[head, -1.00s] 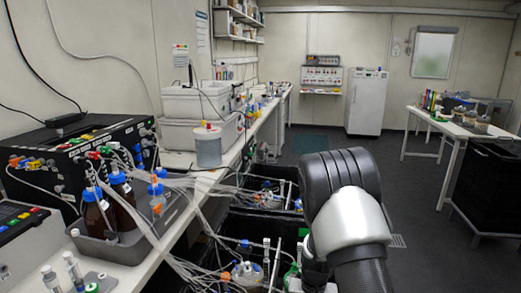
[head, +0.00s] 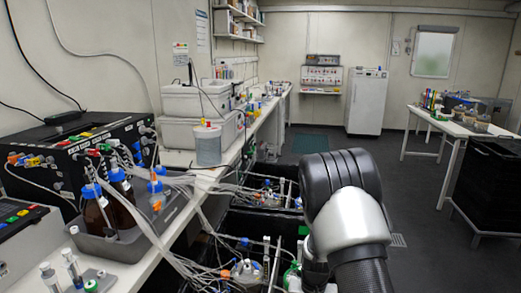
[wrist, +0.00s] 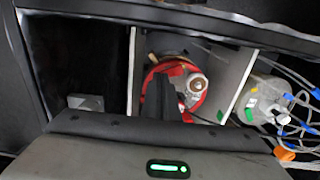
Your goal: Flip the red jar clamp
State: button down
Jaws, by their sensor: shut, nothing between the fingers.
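In the wrist view, the red jar clamp (wrist: 201,99) shows as a red ring around the top of a jar (wrist: 186,78) with a pale round fitting, inside a dark bay between two light upright panels. My gripper (wrist: 160,82) is shut and empty. Its dark fingers reach into the bay and overlap the left part of the red ring in the picture, hiding some of it. I cannot tell whether they touch it. In the head view my arm covers the gripper and the clamp cannot be made out.
An empty dark compartment (wrist: 75,60) lies left of the bay. Right of it is another vessel (wrist: 262,97) with tubes and coloured caps. In the head view, the left bench holds brown bottles (head: 97,212) and a black control box (head: 65,150).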

jog(key=shift+f, duration=0.2)
jog(key=shift+r, duration=0.1)
notch_tip(320, 180, up, 7)
jog(key=p, duration=0.4)
dwell(0.4)
jog(key=s+a+r+t+y+p, duration=0.1)
jog(key=s+r+p, duration=0.1)
jog(key=r, duration=1.1)
jog(key=s+r+t+p, duration=0.1)
jog(key=s+r, duration=0.2)
jog(key=r, duration=0.9)
jog(key=s+d+r+n+t+h+p, duration=0.1)
jog(key=s+r+n+t+p, duration=0.1)
jog(key=s+r, duration=1.4)
jog(key=shift+s+r+t+p, duration=0.3)
jog(key=shift+s+t+p, duration=0.2)
jog(key=shift+t+p, duration=0.35)
